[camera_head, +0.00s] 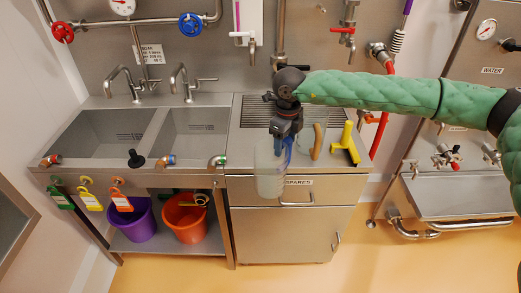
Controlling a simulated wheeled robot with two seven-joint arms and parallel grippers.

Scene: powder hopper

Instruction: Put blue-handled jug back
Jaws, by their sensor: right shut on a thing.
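The blue-handled jug (268,175) is a clear, see-through vessel with a blue handle (287,148) on its right side. My right gripper (285,137) points down and is shut on the blue handle. The jug hangs roughly upright over the front edge of the steel counter, in front of the drawer front labelled SPARES. The gripper hides the top of the handle. I cannot tell how high the jug is above the counter. My left gripper is not in view.
A tan-handled item (318,141) and a yellow tool (347,143) stand on the counter right of the jug. A ribbed drainer (256,112) lies behind. Two sinks (110,132) are at left, with purple (130,220) and orange (184,219) buckets below. Taps and pipes line the wall.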

